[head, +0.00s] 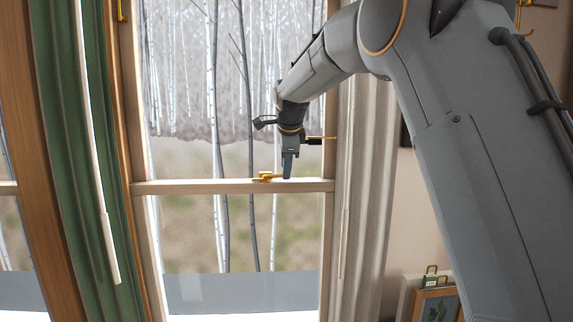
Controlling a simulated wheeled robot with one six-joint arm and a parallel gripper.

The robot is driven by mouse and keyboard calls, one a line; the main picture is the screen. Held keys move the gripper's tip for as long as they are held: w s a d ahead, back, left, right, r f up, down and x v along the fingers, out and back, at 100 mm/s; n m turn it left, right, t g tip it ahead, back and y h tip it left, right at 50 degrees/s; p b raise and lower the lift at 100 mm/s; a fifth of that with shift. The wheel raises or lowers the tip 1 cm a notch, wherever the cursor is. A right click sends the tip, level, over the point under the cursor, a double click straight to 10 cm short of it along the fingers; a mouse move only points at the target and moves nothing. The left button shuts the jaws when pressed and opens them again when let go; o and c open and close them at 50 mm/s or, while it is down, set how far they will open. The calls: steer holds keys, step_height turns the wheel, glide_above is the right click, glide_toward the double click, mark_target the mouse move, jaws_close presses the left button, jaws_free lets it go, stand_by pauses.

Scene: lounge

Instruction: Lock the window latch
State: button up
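The window latch (265,178) is a small brass piece on the wooden middle rail (220,186) of the window. My gripper (288,172) comes down from above, its fingers pointing at the rail. Its tips are at the right end of the latch. I cannot tell whether they touch it or stand just in front of it. The fingers are seen edge-on, so any gap between them is hidden. They partly cover the right end of the latch, and its exact angle is too small to tell.
A green curtain (70,150) hangs at the left, with a white wand (107,235) before it. A pale curtain (362,200) hangs right of the window. A picture frame (436,304) stands at lower right. The rail left of the latch is clear.

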steer(key=shift+w+f, duration=0.4)
steer(key=shift+f, duration=0.2)
jaws_close()
